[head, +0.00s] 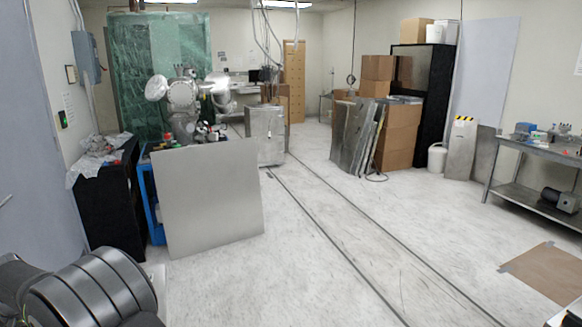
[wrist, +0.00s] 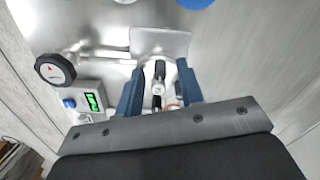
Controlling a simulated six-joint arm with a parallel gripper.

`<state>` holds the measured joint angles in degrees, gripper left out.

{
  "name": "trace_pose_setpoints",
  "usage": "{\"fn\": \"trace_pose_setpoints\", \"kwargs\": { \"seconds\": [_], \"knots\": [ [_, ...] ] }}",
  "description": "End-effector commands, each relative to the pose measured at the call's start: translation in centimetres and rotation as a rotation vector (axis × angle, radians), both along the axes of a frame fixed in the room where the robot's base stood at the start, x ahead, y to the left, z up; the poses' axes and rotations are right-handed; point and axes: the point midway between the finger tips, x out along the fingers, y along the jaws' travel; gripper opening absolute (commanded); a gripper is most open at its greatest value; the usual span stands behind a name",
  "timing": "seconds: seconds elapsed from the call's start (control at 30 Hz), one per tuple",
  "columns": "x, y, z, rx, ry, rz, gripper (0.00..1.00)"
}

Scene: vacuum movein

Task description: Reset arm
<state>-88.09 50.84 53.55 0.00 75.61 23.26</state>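My gripper (wrist: 160,75) shows in the wrist view with its two blue fingers apart. Between and beyond them is a metal fitting (wrist: 158,88) with a dark upright part; I see no finger clearly pressed on it, and its depth from the fingers is hard to judge. The gripper is not visible in the head view.
In the wrist view, a round dark-rimmed gauge (wrist: 54,69) and a box with a green display (wrist: 92,101) are left of the fingers. In the head view, a metal panel (head: 210,195) leans by a black cabinet (head: 108,200). The central floor is clear.

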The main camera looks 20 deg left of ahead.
Motion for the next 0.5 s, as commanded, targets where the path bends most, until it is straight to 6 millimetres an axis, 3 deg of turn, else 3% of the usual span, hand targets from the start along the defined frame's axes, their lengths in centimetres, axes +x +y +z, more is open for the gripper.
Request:
{"fn": "trace_pose_setpoints", "kwargs": {
  "seconds": [0.27, 0.5],
  "knots": [
    [0.0, 0.1, 1.4, 0.003, 0.0, -0.016, 0.35],
    [0.0, 0.1, 5.8, 0.003, 0.0, -0.016, 0.35]
  ]
}}
